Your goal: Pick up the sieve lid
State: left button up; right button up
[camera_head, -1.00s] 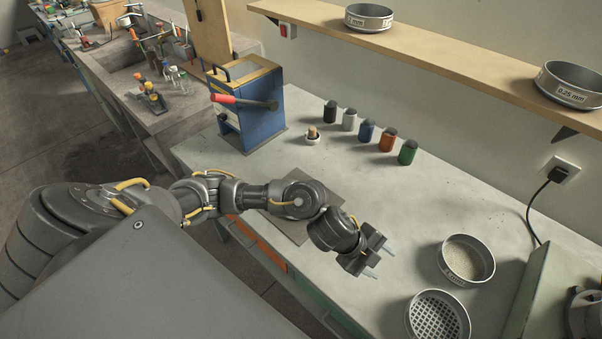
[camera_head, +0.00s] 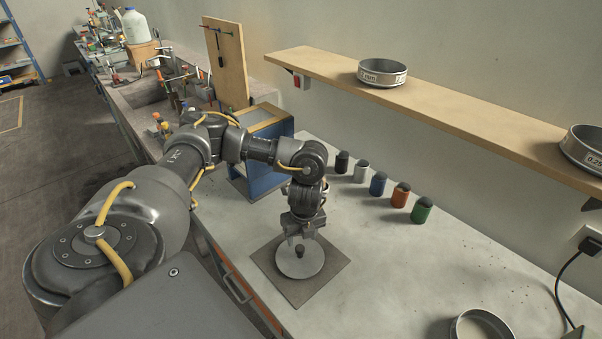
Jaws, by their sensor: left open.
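The sieve lid (camera_head: 287,267) is a round, light grey disc with a small dark knob (camera_head: 299,250) at its centre. It lies flat on a dark square mat (camera_head: 327,277) on the bench. My left gripper (camera_head: 302,235) points down, open, just above the knob. I cannot tell whether its fingertips reach down beside the knob. The gripper hides the area behind the lid. My right gripper is not in view.
A blue box-shaped device (camera_head: 266,180) stands behind my left arm. A row of several coloured jars, including a green one (camera_head: 421,210), stands by the wall. A sieve (camera_head: 480,327) is at the bottom right. Bench right of the mat is clear.

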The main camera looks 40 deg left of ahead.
aim_at(300, 247)
pick_arm(q)
notch_tip(300, 247, down, 2)
jog(key=shift+w+a+f, duration=0.1)
jog(key=shift+a+f, duration=0.05)
jog(key=shift+f, duration=0.1)
jog(key=shift+w+f, duration=0.1)
jog(key=shift+f, duration=0.1)
jog(key=f, duration=0.1)
jog(key=f+p, duration=0.1)
jog(key=f, duration=0.2)
jog(key=shift+a+f, duration=0.3)
jog(key=shift+a, duration=0.1)
jog(key=shift+f, duration=0.25)
jog(key=shift+c, duration=0.4)
grip_shut()
jog(key=shift+r, duration=0.1)
